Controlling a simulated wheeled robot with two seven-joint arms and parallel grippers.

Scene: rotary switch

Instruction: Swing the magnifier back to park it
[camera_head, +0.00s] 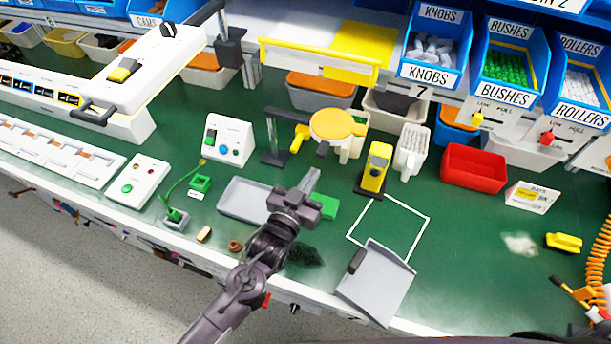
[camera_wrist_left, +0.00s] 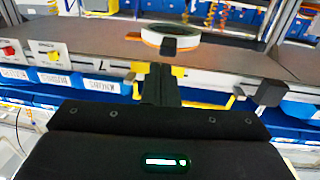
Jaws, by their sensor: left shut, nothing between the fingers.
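The magnifier (camera_head: 332,124) shows as a round orange-yellow disc with a small dark grip at its front edge. It is held out to the right of a dark post (camera_head: 272,143). The wrist view, which looks upside down, shows it as a pale and orange ring (camera_wrist_left: 205,37) with a dark tab. My left gripper (camera_head: 312,179) is shut and empty, in front of the magnifier and apart from its grip in the head view. Its dark fingers also show in the left wrist view (camera_wrist_left: 160,82). My right gripper is out of view.
A yellow handheld device (camera_head: 374,170) stands right of the magnifier. A white control box (camera_head: 229,141) stands left of the post. A grey tray (camera_head: 238,203) lies beside my left gripper. A red bin (camera_head: 472,168) is further right.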

